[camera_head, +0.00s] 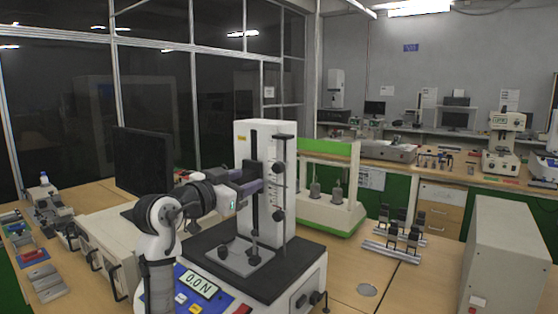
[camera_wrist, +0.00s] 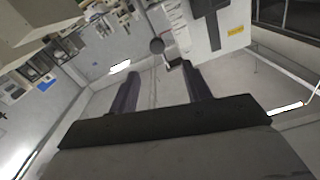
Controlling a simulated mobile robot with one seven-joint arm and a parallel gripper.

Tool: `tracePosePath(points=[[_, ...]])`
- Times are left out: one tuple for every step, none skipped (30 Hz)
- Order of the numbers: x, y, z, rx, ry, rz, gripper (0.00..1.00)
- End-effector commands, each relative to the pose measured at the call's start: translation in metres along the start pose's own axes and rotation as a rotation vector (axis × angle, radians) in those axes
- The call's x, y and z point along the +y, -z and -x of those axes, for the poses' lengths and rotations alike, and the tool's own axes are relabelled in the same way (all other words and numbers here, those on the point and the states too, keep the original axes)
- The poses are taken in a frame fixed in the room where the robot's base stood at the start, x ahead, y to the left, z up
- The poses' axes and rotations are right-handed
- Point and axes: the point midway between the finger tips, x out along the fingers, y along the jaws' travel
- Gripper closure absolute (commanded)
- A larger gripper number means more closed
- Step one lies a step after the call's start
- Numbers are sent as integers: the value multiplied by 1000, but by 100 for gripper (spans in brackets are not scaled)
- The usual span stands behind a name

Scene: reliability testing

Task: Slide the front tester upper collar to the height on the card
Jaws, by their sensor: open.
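The front tester (camera_head: 245,142) is a pale column on a black base with a blue front panel; its display reads 0.0 N. A slim upright rod (camera_head: 284,235) carries small black collars with round knobs. The upper knob (camera_head: 277,168) is just right of my gripper (camera_head: 260,178); a lower knob (camera_head: 279,215) is further down. In the wrist view my gripper (camera_wrist: 158,72) is open, its two dark fingers on either side of a thin rod. A round black knob (camera_wrist: 157,46) shows just beyond the fingertips. I cannot make out a height card.
A green-topped tester (camera_head: 325,150) stands behind the front tester. Small black fixtures (camera_head: 398,235) sit on the bench to its right, and a grey cabinet (camera_head: 505,255) is at the far right. A black monitor (camera_head: 142,160) stands behind my arm. Bench between fixtures and cabinet is mostly clear.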

Motion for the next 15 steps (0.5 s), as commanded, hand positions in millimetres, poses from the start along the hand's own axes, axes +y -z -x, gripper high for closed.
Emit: tracePosePath(points=[[2,0,-2,-8,-13,-1,51],[3,0,-4,-11,-17,-2,51],[4,0,-6,-14,-21,-2,51],[4,0,-9,-14,-23,-2,51],[4,0,-12,-15,-24,-2,51],[4,1,-17,-15,-23,-2,51],[4,1,-21,-14,-23,-1,51],[4,1,-26,-15,-22,-1,51],[4,2,-33,-15,-22,-1,51],[4,2,-39,-14,-22,0,51],[4,2,-46,-15,-23,1,51],[4,2,-55,-14,-22,0,51],[4,2,-61,-15,-21,0,51],[4,2,-68,-15,-21,0,51],[5,2,-77,-15,-22,0,51]])
